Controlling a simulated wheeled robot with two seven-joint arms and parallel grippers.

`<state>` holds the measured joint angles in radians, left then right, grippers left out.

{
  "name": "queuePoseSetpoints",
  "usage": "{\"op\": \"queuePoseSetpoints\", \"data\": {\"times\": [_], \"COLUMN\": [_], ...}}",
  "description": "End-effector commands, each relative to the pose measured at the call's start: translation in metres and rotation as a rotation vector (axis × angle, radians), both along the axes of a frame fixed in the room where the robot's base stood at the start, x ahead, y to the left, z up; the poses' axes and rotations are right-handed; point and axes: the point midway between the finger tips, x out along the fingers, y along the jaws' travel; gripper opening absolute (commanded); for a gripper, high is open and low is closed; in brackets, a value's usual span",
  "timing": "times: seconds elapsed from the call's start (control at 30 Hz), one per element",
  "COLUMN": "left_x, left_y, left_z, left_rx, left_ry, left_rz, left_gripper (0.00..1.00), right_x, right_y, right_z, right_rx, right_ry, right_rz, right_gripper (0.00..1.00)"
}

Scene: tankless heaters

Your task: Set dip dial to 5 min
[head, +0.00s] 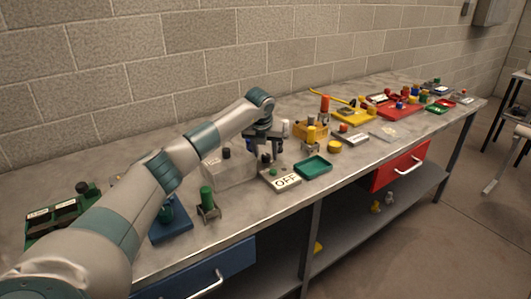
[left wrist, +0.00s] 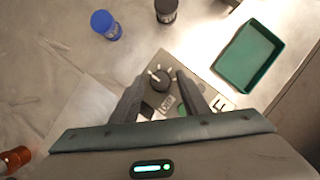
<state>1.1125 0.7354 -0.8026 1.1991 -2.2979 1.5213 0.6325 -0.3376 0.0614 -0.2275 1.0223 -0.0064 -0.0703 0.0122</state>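The dip dial (left wrist: 158,78) is a dark round knob with a white pointer and pale tick marks around it, on a grey panel (left wrist: 195,55). My left gripper (left wrist: 161,77) is open, with one finger on each side of the knob and visible gaps between. It also shows in the head view (head: 264,150), pointing down above the panel. My right gripper is in neither view.
A teal tray (head: 313,166) lies just right of the panel. A blue-capped cylinder (left wrist: 105,25) and a black-capped one (left wrist: 166,10) stand nearby. A green cylinder on a stand (head: 207,202) is to the left. Red and yellow trays crowd the bench's far right.

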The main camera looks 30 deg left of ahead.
Motion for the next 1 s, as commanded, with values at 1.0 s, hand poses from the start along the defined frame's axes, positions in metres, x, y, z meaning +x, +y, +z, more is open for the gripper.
{"op": "queuePoseSetpoints", "data": {"times": [1.0], "left_x": [0.000], "left_y": [0.004], "left_z": [0.000], "left_rx": [0.000], "left_ry": [-0.003], "left_rz": [-0.325], "left_gripper": [0.03], "right_x": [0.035], "right_y": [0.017], "right_z": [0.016], "right_rx": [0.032], "right_ry": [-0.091], "right_rz": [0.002], "right_gripper": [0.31]}}
